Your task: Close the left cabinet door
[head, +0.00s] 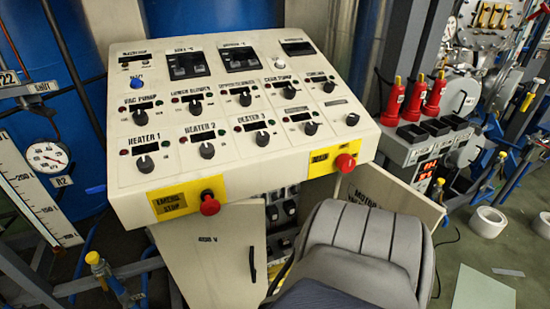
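The left cabinet door (205,262) is a cream panel under the left half of the sloped control console (230,120). Its black handle (252,264) is near its right edge. The door looks partly open, with dark switches of the cabinet interior (283,208) showing to its right. How far it stands out is hard to tell. The door's lower part is cut off by the frame. I cannot make out either gripper clearly. No gripper is seen touching the door or its handle.
A grey ribbed seat (370,250) stands in front of the cabinet and hides its lower right part. The right cabinet door (395,215) stands open. Red emergency knobs (209,204) stick out from the console front. Pipes and a gauge (47,157) are at left; white rolls (487,221) lie on the floor.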

